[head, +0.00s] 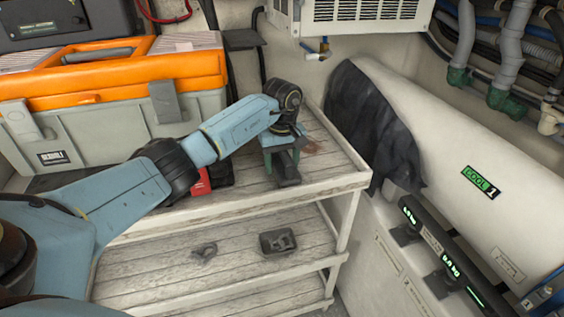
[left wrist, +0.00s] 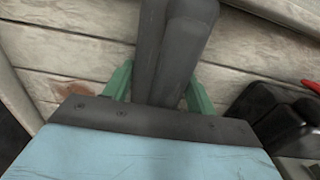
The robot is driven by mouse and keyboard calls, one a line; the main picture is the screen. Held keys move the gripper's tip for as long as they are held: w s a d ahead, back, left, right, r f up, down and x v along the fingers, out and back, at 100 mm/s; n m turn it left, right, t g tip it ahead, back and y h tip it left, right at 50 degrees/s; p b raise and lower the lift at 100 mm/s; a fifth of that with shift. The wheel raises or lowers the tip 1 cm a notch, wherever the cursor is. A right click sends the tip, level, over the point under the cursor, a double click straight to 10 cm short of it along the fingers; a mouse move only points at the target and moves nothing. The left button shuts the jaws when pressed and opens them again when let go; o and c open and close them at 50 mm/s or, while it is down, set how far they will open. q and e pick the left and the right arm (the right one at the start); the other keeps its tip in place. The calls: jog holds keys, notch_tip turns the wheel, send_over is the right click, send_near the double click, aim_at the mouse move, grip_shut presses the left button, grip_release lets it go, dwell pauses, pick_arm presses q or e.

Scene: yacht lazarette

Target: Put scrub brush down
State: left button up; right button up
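My left gripper (head: 284,163) reaches down over the top shelf of a white slatted shelf unit (head: 250,208). Its green fingers (left wrist: 160,85) stand on both sides of a dark grey scrub brush (left wrist: 172,45) and are closed on it. The brush also shows in the head view (head: 289,179), low at the shelf near its front edge. Whether its underside touches the slats cannot be told. Its far end runs out of the wrist view. My right gripper is not in view.
An orange and grey toolbox (head: 120,100) fills the shelf's left side. A red and black item (head: 204,182) lies left of the gripper. Dark cloth (head: 375,125) hangs at right.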

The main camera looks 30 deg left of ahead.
pick_arm(q)
jog(key=o, duration=0.4)
jog(key=shift+c, duration=0.2)
notch_tip(320, 180, up, 12)
jog(key=shift+r+p, duration=0.2)
jog(key=shift+p, duration=0.2)
